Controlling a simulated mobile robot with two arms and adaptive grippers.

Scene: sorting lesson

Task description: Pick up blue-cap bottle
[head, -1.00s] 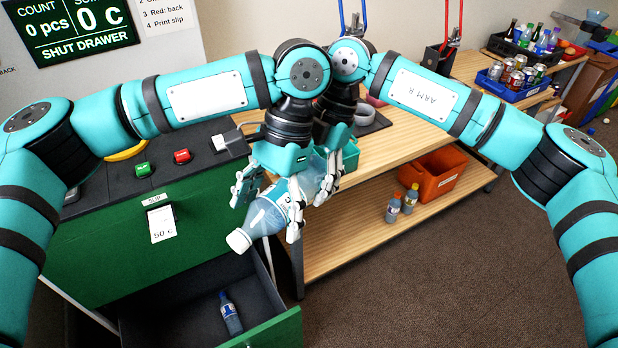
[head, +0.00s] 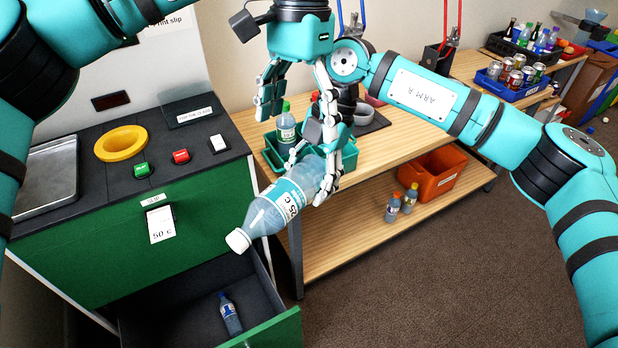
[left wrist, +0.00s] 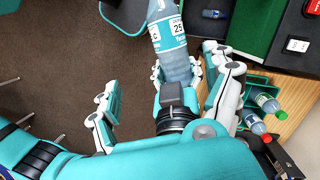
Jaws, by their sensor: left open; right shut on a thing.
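A small bottle with a blue cap (head: 231,315) lies in the open drawer (head: 180,312). It also shows small at the top of the left wrist view (left wrist: 214,14). My right gripper (head: 312,172) is shut on a large clear bottle with a white cap (head: 275,206), held tilted, cap down and to the left, near the drawer's back right corner. My left gripper (head: 294,112) is open and empty, above and behind the large bottle. In the left wrist view its fingers spread on either side of my right gripper (left wrist: 178,88), apart from the bottle.
A green tray (head: 268,152) with a green-capped bottle (head: 286,126) stands on the wooden bench behind my grippers. The green cabinet (head: 110,245) carries a yellow ring (head: 121,143) and buttons. Two small bottles and an orange bin (head: 433,175) sit on the lower shelf.

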